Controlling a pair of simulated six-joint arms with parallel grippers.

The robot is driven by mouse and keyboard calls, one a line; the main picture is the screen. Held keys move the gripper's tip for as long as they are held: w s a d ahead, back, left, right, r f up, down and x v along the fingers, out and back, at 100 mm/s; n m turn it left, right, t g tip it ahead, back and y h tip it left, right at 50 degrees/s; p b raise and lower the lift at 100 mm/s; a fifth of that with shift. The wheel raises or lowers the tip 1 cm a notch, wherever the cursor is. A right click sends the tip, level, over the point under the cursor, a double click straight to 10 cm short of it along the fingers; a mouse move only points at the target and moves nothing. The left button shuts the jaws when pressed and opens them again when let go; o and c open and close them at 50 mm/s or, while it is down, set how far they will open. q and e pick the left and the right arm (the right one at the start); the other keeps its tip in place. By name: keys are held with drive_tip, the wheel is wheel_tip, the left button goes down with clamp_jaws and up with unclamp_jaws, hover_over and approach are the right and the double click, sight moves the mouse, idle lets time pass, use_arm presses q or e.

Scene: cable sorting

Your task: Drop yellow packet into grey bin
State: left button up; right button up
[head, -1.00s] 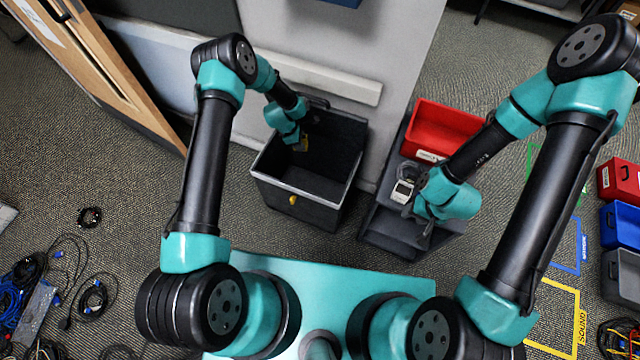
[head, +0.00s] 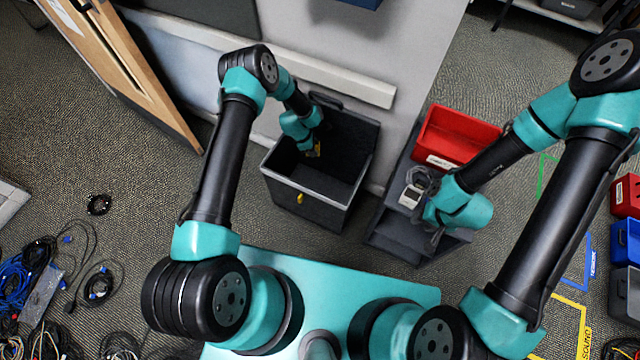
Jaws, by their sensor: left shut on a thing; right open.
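The yellow packet (head: 315,151) is small and mostly hidden by my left gripper. My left gripper (head: 314,146) is shut on it, over the opening of the dark grey bin (head: 306,207) near the middle of the head view. The bin has a pale front rim, and a small yellow mark shows on its front. Whether the packet touches the bin's inside cannot be told. My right gripper (head: 432,214) is open at the grey tray on the right, beside a white handheld device (head: 411,195).
A red bin (head: 455,140) stands behind the grey tray (head: 397,232). Red, blue and grey boxes (head: 626,242) stand at the right edge. Loose cables (head: 97,285) lie on the carpet at the left. A wall panel rises behind the grey bin.

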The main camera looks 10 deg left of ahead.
use_arm(q)
drive_tip(key=shift+f, duration=1.25)
drive_tip(key=o, duration=1)
drive_tip(key=shift+c, duration=0.2)
drive_tip(key=shift+r, duration=0.15)
drive_tip(key=v, duration=1.7)
drive_tip(key=shift+a, duration=0.15)
drive_tip(key=s+d+r+m, duration=0.1)
drive_tip(key=s+r+m, duration=0.1)
drive_tip(key=s+m, duration=0.7)
drive_tip(key=s+d+r+m, duration=0.1)
drive_tip(key=s+r+m, duration=0.1)
drive_tip(key=s+m, duration=0.8)
drive_tip(key=s, duration=0.8)
drive_tip(key=shift+s+d, duration=0.25)
